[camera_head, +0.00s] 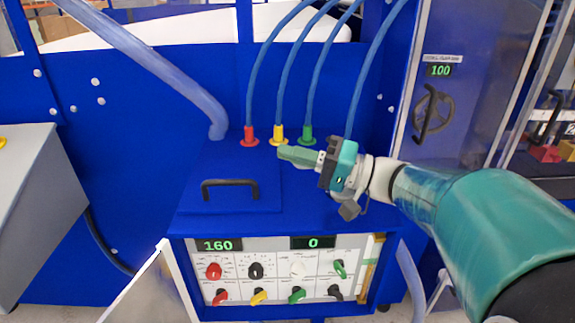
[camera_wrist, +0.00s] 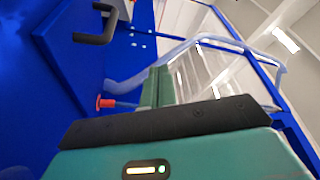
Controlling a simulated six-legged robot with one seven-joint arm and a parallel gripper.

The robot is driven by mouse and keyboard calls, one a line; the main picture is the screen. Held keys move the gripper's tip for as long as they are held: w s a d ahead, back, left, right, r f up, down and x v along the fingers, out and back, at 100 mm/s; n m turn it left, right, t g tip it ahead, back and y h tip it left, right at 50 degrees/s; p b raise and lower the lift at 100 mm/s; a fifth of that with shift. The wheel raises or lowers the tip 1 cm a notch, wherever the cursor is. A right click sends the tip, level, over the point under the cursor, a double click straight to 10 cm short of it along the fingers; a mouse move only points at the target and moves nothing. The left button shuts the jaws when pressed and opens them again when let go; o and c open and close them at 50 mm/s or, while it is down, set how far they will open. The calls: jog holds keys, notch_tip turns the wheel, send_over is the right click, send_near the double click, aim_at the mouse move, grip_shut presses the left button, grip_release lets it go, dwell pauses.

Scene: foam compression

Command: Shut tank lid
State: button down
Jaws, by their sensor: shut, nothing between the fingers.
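The tank lid (camera_head: 232,165) is a blue panel with a black handle (camera_head: 230,183) near its front edge. It appears to lie flat on the blue tank top, left of my gripper. The lid's surface (camera_wrist: 60,50) and handle (camera_wrist: 95,38) also show at the upper left in the wrist view. My gripper (camera_head: 287,152) is shut and empty, its green fingers pointing left just beyond the lid's right edge. The closed fingers (camera_wrist: 157,88) also show in the wrist view. The gripper does not touch the handle.
Red (camera_head: 249,136), yellow (camera_head: 278,135) and green (camera_head: 307,134) fittings with blue hoses stand behind the gripper. A thick pipe (camera_head: 165,70) enters behind the lid. A control panel (camera_head: 280,270) with knobs is below. A black handwheel (camera_head: 433,113) is at right.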

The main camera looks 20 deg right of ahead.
jog(key=s+d, duration=0.1)
jog(key=d, duration=0.2)
jog(key=s+d+f, duration=0.1)
jog(key=d, duration=0.2)
jog(key=d+f, duration=0.1)
jog(key=d, duration=0.2)
jog(key=shift+s+f, duration=0.25)
jog(key=shift+s, duration=0.15)
